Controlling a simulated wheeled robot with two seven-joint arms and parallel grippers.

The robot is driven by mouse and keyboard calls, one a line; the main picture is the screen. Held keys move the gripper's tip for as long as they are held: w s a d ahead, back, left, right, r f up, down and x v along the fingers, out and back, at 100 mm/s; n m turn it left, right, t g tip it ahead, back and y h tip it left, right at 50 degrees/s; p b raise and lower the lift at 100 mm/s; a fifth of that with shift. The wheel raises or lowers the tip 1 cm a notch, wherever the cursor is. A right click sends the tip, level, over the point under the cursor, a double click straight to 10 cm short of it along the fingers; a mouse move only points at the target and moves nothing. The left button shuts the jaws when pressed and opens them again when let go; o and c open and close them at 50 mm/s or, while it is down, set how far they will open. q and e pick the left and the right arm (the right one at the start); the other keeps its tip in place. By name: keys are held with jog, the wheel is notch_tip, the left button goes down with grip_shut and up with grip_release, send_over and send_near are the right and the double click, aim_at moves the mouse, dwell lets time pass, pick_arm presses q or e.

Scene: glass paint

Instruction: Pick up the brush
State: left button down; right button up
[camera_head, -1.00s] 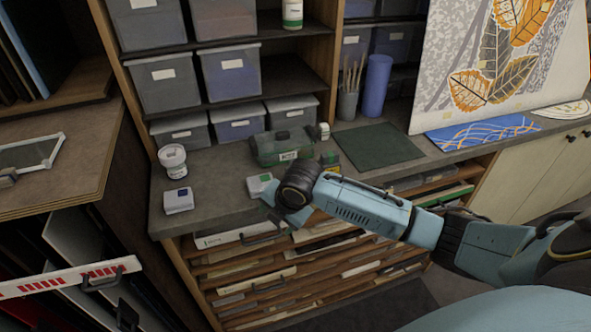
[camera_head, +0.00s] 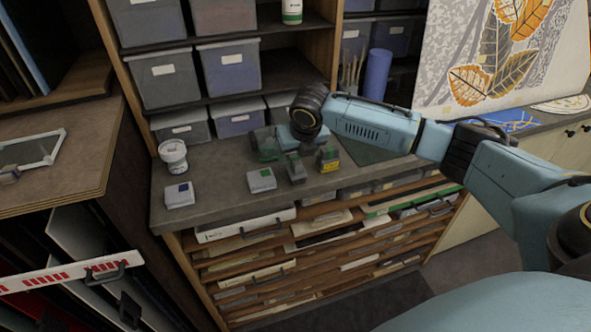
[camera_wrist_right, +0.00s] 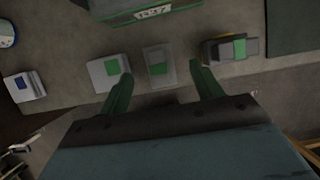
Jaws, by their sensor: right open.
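Several brushes stand in a holder (camera_head: 352,76) at the back of the counter, beside a blue cylinder; the arm hides the holder's lower part. I see no brush lying loose. My right gripper (camera_head: 296,156) is above the counter, pointing down, to the left of and in front of the brushes. In the right wrist view its two green fingers (camera_wrist_right: 161,76) are apart with nothing held. My left gripper is out of view.
On the counter (camera_head: 222,198) stand a white jar (camera_head: 173,156), a blue-labelled box (camera_head: 179,194), a green-labelled box (camera_head: 261,180) and a yellow-green box (camera_head: 329,159). A green case (camera_wrist_right: 150,12) lies behind them. Drawers (camera_head: 270,262) are below; a dark green mat (camera_head: 362,152) lies right.

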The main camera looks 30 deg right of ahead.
aim_at(296, 160)
jog(key=shift+x, duration=3.05)
jog(key=shift+s+a, duration=0.1)
jog(key=shift+s, duration=0.05)
jog(key=c, duration=1.1)
jog(key=shift+r, duration=5)
